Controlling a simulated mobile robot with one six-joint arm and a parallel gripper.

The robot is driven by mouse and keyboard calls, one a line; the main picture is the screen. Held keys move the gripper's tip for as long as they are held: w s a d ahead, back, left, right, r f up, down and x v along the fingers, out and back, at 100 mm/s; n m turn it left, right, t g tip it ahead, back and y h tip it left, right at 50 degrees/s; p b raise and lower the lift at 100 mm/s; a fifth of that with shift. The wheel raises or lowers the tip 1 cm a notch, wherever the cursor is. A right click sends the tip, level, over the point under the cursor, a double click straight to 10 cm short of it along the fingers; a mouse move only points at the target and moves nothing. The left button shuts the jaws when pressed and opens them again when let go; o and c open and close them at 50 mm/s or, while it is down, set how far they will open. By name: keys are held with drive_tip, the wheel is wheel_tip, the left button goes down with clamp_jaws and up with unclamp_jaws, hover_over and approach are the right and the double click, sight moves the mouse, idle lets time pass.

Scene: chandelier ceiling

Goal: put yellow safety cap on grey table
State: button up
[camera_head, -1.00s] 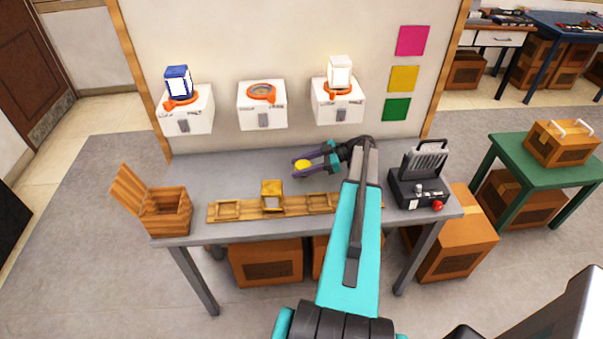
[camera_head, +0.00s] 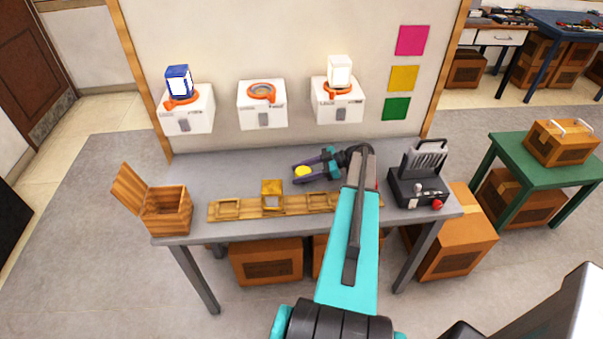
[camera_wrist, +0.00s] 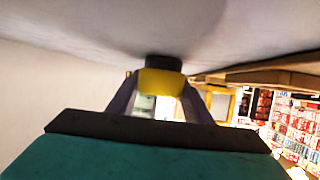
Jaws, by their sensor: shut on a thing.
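The yellow safety cap (camera_head: 303,172) is between the fingertips of my gripper (camera_head: 304,171) over the grey table (camera_head: 224,170). In the wrist view the yellow cap (camera_wrist: 160,82) sits between the two purple fingers, with a dark part on its far side. My gripper is shut on it. The cap is close to the tabletop; I cannot tell whether it touches. It is behind the wooden rack, near the middle of the table.
An open wooden box (camera_head: 167,210) stands left and a black device (camera_head: 418,187) right. White wall units (camera_head: 262,112) hang behind. The table's left-middle is clear.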

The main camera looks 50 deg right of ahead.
sight(307, 171)
drive_tip(key=o, duration=1)
drive_tip(key=shift+r+p, duration=0.15)
drive_tip(key=shift+p, duration=0.15)
drive_tip(key=shift+s+d+b, duration=0.15)
drive_tip(key=shift+d+b, duration=0.05)
drive_tip(key=shift+b, duration=0.1)
drive_tip(key=b+v, duration=0.2)
drive_tip(key=v, duration=0.3)
drive_tip(key=shift+s+d, duration=0.15)
drive_tip(key=shift+b+v, duration=0.35)
drive_tip(key=shift+v, duration=0.45)
drive_tip(key=shift+r, duration=0.1)
